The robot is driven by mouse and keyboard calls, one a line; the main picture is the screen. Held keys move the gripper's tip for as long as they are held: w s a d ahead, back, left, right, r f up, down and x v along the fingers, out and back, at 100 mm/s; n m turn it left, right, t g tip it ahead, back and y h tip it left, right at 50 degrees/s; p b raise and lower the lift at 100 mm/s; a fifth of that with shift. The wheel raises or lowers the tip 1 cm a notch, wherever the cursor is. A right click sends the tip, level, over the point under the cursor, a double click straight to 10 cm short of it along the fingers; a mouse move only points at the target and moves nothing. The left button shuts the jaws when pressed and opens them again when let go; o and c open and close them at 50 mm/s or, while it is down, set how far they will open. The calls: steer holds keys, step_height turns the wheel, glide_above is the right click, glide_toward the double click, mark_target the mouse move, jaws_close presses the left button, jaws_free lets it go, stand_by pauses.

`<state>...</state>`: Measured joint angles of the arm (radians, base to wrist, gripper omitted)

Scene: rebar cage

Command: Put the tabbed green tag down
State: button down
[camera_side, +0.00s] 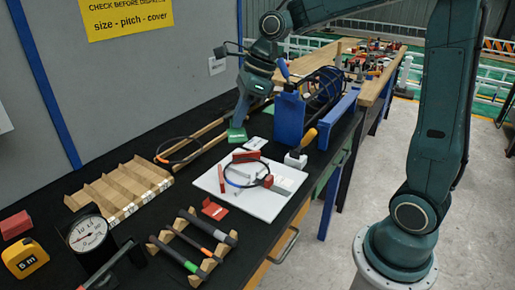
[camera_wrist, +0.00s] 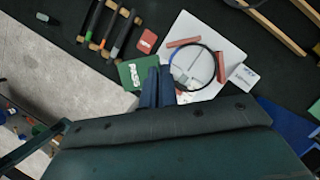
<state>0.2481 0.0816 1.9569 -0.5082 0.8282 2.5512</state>
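The green tag (camera_side: 237,135) hangs at the tip of my gripper (camera_side: 240,122), beyond the far edge of the white board, in the side view. In the wrist view the green tag (camera_wrist: 136,73), with white lettering, sits just left of my close-set fingers (camera_wrist: 160,82). It looks larger than the red tag, so it appears raised above the bench. My gripper appears shut on its tab, which the fingers hide. The red tag (camera_side: 214,208) lies on the black bench by the near side of the board and also shows in the wrist view (camera_wrist: 147,41).
The white board (camera_side: 215,182) carries a dark ring and red blocks. A white card (camera_side: 256,143) lies beyond it, near the blue stand (camera_side: 288,120).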

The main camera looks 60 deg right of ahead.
steer(key=w+d+r+m+t+h, duration=0.1)
steer(key=w+d+r+m+h, duration=0.15)
steer(key=d+m, duration=0.65)
steer(key=shift+h, duration=0.25)
steer(key=f, duration=1.1)
steer(key=s+f, duration=0.1)
steer(key=f, duration=0.4)
steer(key=shift+d+f, duration=0.1)
steer(key=shift+f, duration=0.1)
steer(key=shift+f, duration=2.15)
steer(key=shift+f, duration=0.15)
steer(key=c, duration=1.7)
jaws_free()
steer(key=shift+r, duration=0.2)
